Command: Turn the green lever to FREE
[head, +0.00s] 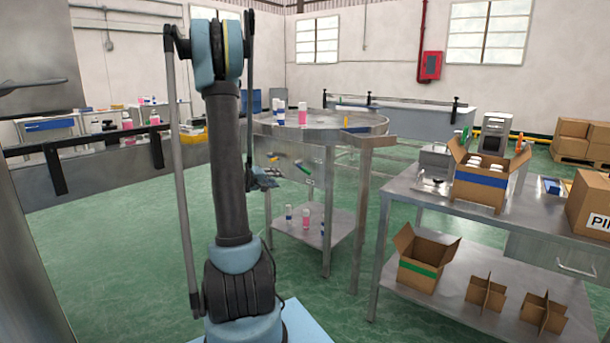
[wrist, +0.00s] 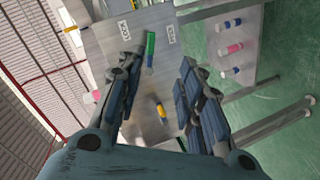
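The green lever (wrist: 150,50) shows in the wrist view on a grey metal panel (wrist: 105,45). Its green end lies between two small white labels, one on the left (wrist: 125,30) and one on the right (wrist: 171,34); their lettering is too small to read surely. My gripper (wrist: 155,82) is open and empty, its dark fingers spread either side of the lever's lower part, apart from it.
A yellow-handled part (wrist: 162,112) sits on the panel nearer my palm. The round table (head: 330,124) carries pink and white cans. Cans stand on its lower shelf (head: 318,228). A steel bench (head: 425,192) with cartons stands at right. Green floor is open at left.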

